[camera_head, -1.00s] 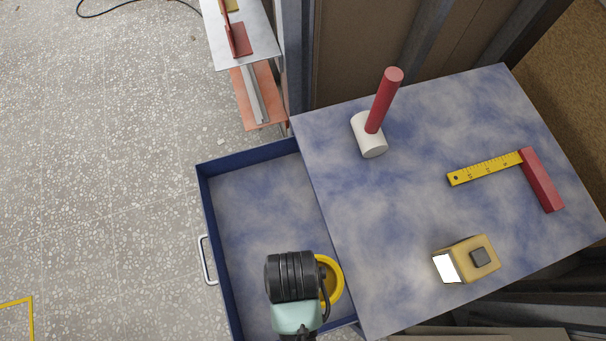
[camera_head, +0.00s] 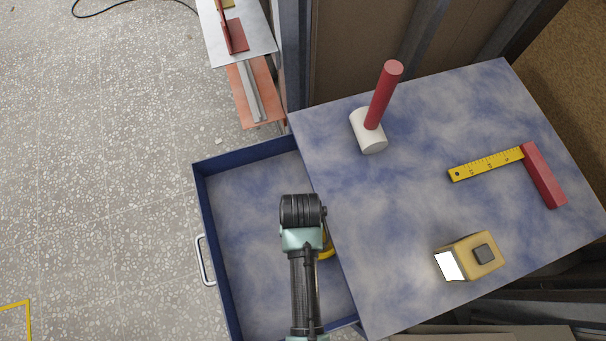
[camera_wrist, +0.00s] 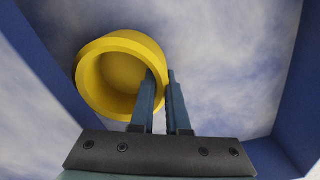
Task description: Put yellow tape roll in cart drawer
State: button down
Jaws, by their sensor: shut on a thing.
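The yellow tape roll (camera_wrist: 118,45) is gripped by its ring wall between the fingers of my gripper (camera_wrist: 160,75) in the wrist view. In the head view only a sliver of the roll (camera_head: 327,252) shows beside my arm. The gripper is over the open cart drawer (camera_head: 240,205), near the edge of the cart top, with its fingers hidden under my wrist. The drawer's blue walls surround the roll in the wrist view. I cannot tell whether the roll touches the drawer floor.
A metal shelf (camera_head: 240,45) stands behind the drawer. The drawer's left part is bare.

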jog(key=w, duration=0.3)
jog(key=shift+w+d, duration=0.15)
jog(key=shift+w, duration=0.15)
jog(key=shift+s+f, duration=0.15)
jog(key=shift+f, duration=0.4)
jog(key=c, duration=1.4)
grip_release()
jog(key=shift+f, duration=0.15)
jog(key=o, duration=0.5)
